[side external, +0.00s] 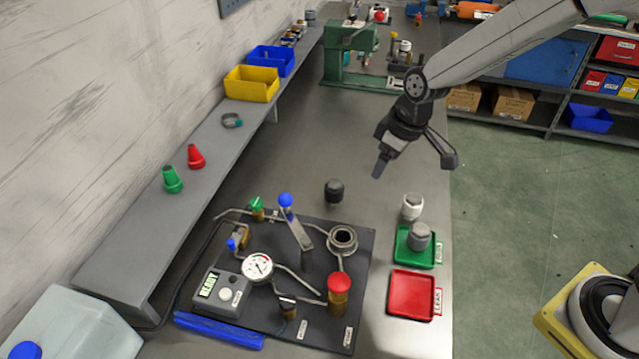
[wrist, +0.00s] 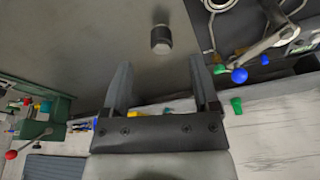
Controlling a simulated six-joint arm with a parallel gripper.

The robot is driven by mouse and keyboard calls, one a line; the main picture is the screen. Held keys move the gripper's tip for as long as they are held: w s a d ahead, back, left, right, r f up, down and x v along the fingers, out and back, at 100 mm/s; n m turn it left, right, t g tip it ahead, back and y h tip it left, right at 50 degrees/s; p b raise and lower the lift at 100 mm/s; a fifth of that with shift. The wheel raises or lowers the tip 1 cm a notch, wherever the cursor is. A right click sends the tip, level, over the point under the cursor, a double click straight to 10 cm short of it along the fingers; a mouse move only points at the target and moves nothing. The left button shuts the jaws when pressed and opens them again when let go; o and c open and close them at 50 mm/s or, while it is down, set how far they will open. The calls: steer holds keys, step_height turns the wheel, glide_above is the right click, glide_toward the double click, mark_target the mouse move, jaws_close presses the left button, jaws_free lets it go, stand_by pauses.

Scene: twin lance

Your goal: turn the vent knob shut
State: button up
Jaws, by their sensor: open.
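The test panel (side external: 375,240) is a dark plate on the bench with pipes, a round gauge (side external: 258,267) and several knobs. A green knob (side external: 257,207) is at its back left, a blue-balled lever (side external: 286,201) beside it, a small blue knob (side external: 232,245) at the left and a red cap (side external: 338,285) at the front right. The labels are too small to read, so I cannot tell which is the vent knob. My gripper (side external: 413,166) is open and empty above the bench, behind and right of the panel. The wrist view shows its spread fingers (wrist: 159,66) and the lever's blue ball (wrist: 239,75).
A black cylinder (side external: 334,190) stands behind the panel, also in the wrist view (wrist: 161,40). A white-topped part (side external: 412,206), green tray (side external: 402,252) and red tray (side external: 412,296) are at the right. The wall shelf (side external: 150,235) runs along the left.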

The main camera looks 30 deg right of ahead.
steer(key=w+a+f+n+y, duration=0.15)
steer(key=w+a+n, duration=0.25)
steer(key=w+a, duration=0.55)
steer(key=n+y, duration=0.1)
steer(key=n, duration=0.3)
glide_toward(257, 202)
steer(key=shift+w+a+f+g, duration=0.1)
steer(key=shift+w+f+g, duration=0.3)
steer(key=shift+x, duration=3.9)
steer(key=shift+r, duration=0.1)
jaws_close()
